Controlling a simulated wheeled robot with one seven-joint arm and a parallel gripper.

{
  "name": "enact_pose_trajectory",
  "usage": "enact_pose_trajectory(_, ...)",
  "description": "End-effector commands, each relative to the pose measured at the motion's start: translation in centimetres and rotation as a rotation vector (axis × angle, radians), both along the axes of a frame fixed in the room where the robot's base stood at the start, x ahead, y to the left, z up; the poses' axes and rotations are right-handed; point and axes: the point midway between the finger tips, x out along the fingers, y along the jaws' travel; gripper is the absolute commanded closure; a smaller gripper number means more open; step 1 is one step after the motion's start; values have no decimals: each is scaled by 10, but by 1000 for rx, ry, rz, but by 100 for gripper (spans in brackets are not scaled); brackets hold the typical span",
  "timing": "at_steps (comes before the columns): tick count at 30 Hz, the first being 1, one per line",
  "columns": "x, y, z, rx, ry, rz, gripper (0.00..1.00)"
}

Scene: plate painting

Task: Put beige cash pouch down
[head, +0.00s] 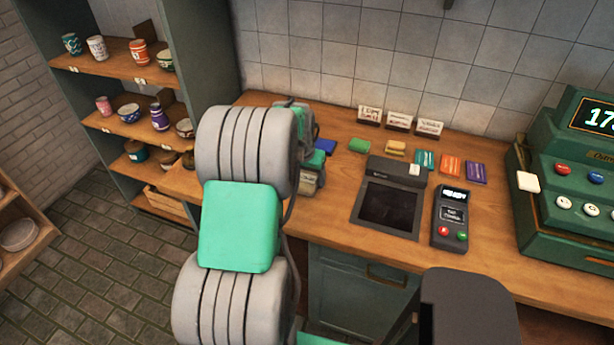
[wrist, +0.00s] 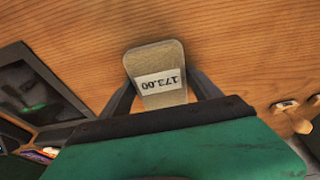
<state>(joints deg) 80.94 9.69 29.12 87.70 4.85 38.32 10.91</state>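The beige cash pouch (wrist: 160,62) carries a white label reading 173.00, seen upside down in the wrist view. It sits between the two fingertips of my gripper (wrist: 158,85), which touch its sides. In the head view my gripper (head: 315,160) is over the left part of the wooden counter (head: 340,215), with a beige patch of the pouch (head: 308,183) showing below it. My arm hides part of this area. I cannot tell whether the pouch touches the counter.
A dark-screened device (head: 390,205) and a card terminal (head: 450,218) stand right of my gripper. Several coloured packs, including a green one (head: 360,146), lie behind them near small sign cards (head: 398,121). A green cash register (head: 570,190) stands at the right. Shelves (head: 130,125) with cups are at the left.

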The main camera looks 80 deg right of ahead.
Motion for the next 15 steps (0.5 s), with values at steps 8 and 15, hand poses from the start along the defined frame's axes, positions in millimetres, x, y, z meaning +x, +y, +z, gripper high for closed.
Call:
enact_pose_trajectory(8, 0, 0, 1, 0, 0, 0, 10)
enact_pose_trajectory(15, 0, 0, 7, -2, -1, 0, 10)
